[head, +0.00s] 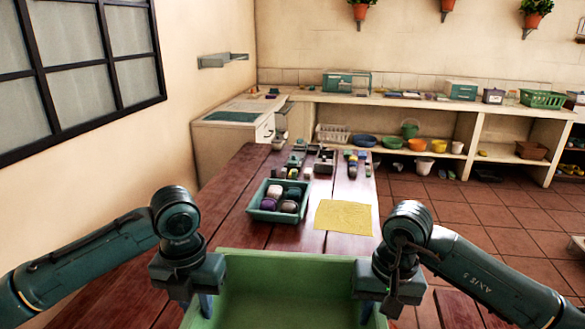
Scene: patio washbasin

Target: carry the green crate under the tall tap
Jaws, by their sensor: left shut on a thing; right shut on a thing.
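The green crate (290,256) is at the bottom middle of the head view, close in front of me; its near part is cut off by the frame edge. The part of its inside that shows looks empty. My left gripper (205,304) is shut on its left side wall, and my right gripper (391,306) is shut on its right side wall. The fingertips are partly hidden. A basin-like unit with a teal top (232,117) stands at the far left by the wall. I cannot make out the tall tap clearly.
A wooden table (225,205) stretches ahead. On it are a teal tray (262,214) with several round items, a yellow cloth (343,216) and small objects further back. A long shelf unit (400,101) lines the back wall. Tiled floor (480,215) is open on the right.

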